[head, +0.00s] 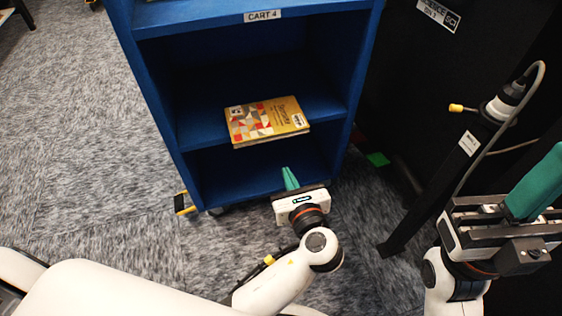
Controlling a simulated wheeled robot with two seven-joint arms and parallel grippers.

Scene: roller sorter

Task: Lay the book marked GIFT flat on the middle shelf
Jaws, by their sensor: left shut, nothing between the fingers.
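A yellow book (268,120) with a patterned cover of red, white and grey shapes lies flat on the middle shelf (205,130) of the blue cart. Its front edge is near the shelf's front edge. A small white label shows on its cover, too small to read surely. My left gripper (289,178) is shut and empty, its green fingers in front of the lower opening, below and apart from the book. My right gripper (535,182) is at the right edge, away from the cart; its finger gap is hidden.
The blue cart (160,100) carries a "CART 4" label on its upper board. A black post (440,190) with a cable and scanner-like device (503,102) stands right of it, before a dark panel. Grey carpet (70,110) is open on the left.

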